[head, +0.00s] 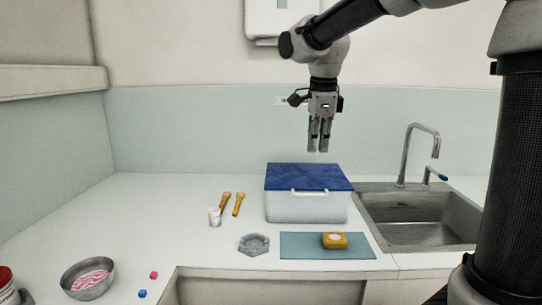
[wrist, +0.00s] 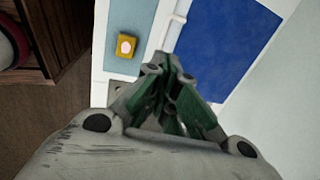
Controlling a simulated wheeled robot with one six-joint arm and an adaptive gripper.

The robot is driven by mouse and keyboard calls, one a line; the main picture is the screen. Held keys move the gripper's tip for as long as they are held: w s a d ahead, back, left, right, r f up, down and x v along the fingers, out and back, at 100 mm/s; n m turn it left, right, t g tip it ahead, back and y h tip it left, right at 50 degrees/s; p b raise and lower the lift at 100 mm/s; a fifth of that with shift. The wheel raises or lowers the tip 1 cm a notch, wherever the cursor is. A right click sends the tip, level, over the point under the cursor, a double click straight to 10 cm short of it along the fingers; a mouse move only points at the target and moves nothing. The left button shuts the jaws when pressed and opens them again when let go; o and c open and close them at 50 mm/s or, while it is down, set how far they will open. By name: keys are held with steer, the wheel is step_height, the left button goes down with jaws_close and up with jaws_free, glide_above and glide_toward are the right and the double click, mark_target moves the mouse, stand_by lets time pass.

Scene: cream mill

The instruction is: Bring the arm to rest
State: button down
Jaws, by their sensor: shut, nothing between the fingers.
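My gripper (head: 319,149) is shut and empty. It hangs pointing down in the air above the box (head: 303,208) with the blue lid (head: 308,176), apart from everything. My arm bends over from the right side of the head view. In the wrist view my gripper's fingers (wrist: 168,75) are closed together, with the blue lid (wrist: 222,45) to their right and a yellow block (wrist: 127,46) on a pale blue mat beyond them.
The yellow block sits on the mat (head: 300,246). A sink (head: 415,215) with a faucet (head: 408,155) is at right.

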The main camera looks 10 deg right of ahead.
steer(key=s+d+f+n, duration=0.2)
steer(key=s+d+n, duration=0.2)
steer(key=s+n, duration=0.2)
steer(key=s+d+f+n+t, duration=0.1)
steer(key=s+d+f+n, duration=0.1)
steer(key=s+d+n, duration=0.2)
steer(key=s+d+f+n+t, duration=0.1)
steer(key=s+d+f+n, duration=0.2)
steer(key=s+n, duration=0.7)
steer(key=s+d, duration=0.1)
steer(key=s, duration=0.3)
steer(key=shift+d, duration=0.3)
